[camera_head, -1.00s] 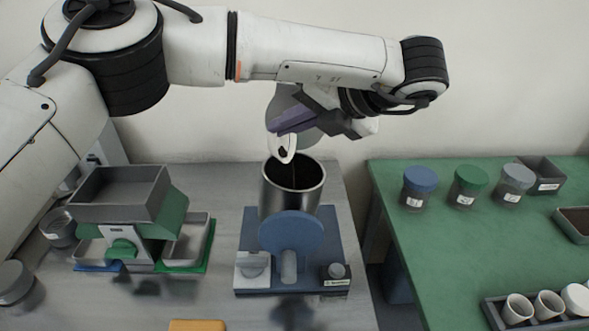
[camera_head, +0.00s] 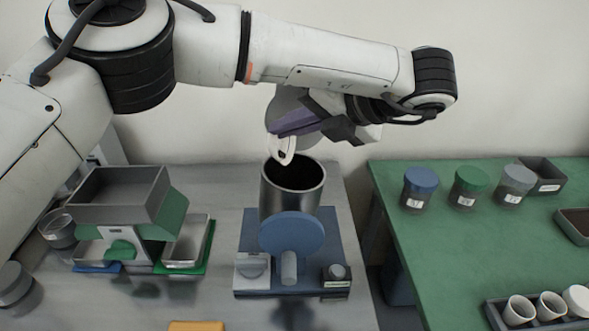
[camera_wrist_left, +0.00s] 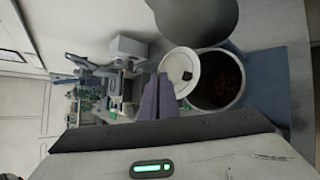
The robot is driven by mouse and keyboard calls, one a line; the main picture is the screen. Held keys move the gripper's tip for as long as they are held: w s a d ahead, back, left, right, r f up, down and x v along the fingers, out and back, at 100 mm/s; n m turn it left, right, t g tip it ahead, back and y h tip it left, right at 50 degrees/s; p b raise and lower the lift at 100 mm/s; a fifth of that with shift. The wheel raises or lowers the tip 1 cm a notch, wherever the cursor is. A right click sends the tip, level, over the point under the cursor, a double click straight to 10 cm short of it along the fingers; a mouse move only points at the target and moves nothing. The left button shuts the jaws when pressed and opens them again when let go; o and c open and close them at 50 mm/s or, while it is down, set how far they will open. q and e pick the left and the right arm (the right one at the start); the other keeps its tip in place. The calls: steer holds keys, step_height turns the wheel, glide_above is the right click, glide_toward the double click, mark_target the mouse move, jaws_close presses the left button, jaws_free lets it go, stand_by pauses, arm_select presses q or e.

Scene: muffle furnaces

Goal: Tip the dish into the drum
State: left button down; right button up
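My left gripper (camera_head: 290,129) is shut on a small white dish (camera_head: 283,149) and holds it steeply tilted just above the mouth of the open metal drum (camera_head: 291,192). The drum stands upright on a blue base behind a blue disc. In the left wrist view, the purple fingers (camera_wrist_left: 156,98) meet at the edge of the dish (camera_wrist_left: 181,66), and a small dark patch shows on its white face. The drum (camera_wrist_left: 229,105) shows beside the dish with brown material inside. My right gripper is not in view.
A grey-and-green tray device (camera_head: 122,198) stands left of the drum. A green table (camera_head: 450,240) at the right bears several lidded jars, dark trays and a rack (camera_head: 497,316) of white cups. A yellow object (camera_head: 197,325) lies at the front edge.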

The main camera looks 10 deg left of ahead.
arm_select(q)
steer(key=shift+w+d+y+b, duration=0.2)
steer(key=shift+y+b, duration=0.1)
steer(key=shift+b, duration=0.2)
stand_by(0.4)
stand_by(0.3)
steer(key=a+h, duration=0.1)
steer(key=h+b, duration=0.1)
steer(key=a+h+b, duration=0.1)
steer(key=shift+w+a+f+g, duration=0.15)
steer(key=shift+a+f+g, duration=0.15)
steer(key=shift+a, duration=0.05)
steer(key=shift+a+h+b, duration=0.15)
steer(key=shift+h+b, duration=0.15)
steer(key=shift+b, duration=0.1)
steer(key=shift+r, duration=0.15)
